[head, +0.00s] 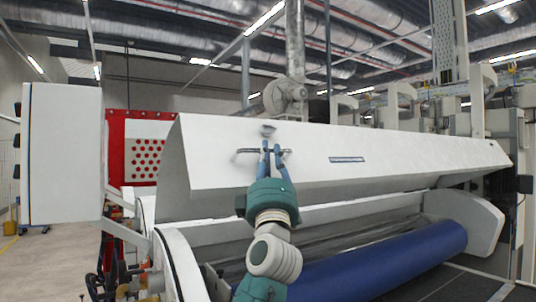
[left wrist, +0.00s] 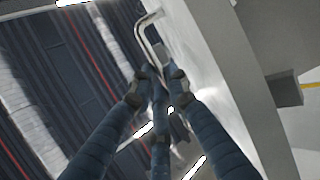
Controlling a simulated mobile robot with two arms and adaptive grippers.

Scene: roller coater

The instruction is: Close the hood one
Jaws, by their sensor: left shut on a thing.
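The hood (head: 400,155) is a long white cover on the roller coater, raised and tilted above the rollers in the head view. A thin metal handle (head: 242,151) sits on its front face near the left end. My left gripper (head: 271,149) reaches up to this handle and is shut on it. In the left wrist view, the blue fingers of my left gripper (left wrist: 158,90) meet around the bent handle (left wrist: 145,30), beside the white hood surface (left wrist: 205,60). The fingers hide part of the handle. My right gripper is in neither view.
A blue roller (head: 380,258) lies below the hood at the front right. A white cabinet (head: 65,150) stands at the left, with a red perforated panel (head: 147,155) behind it. Open floor (head: 45,260) shows at the lower left.

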